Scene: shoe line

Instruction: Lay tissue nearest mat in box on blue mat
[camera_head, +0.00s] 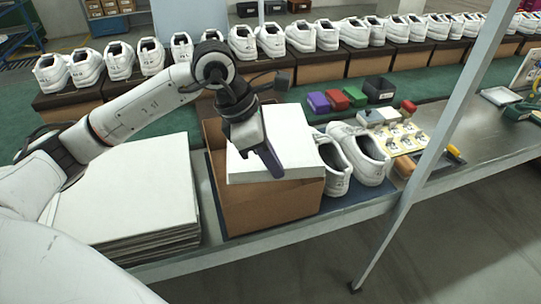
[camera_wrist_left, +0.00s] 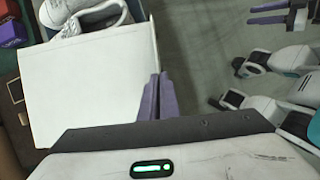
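A brown open box (camera_head: 262,211) stands on the blue mat (camera_head: 218,190). A white tissue (camera_head: 290,140), a flat slab with a thin front edge, lies level across the top of the box and hides most of its inside. My left gripper (camera_head: 268,160) is over the tissue. In the left wrist view its fingers (camera_wrist_left: 157,97) are close together at the right edge of the tissue (camera_wrist_left: 88,80), with that edge between them. A stack of white tissues (camera_head: 130,195) lies left of the box. My right gripper (camera_wrist_left: 267,13) shows open and empty, away from the bench.
A pair of white shoes (camera_head: 350,155) stands right of the box on the mat. Purple, red and green blocks (camera_head: 337,98), a black bin (camera_head: 379,90) and a yellow tray (camera_head: 400,138) lie behind. A grey post (camera_head: 455,115) rises at right.

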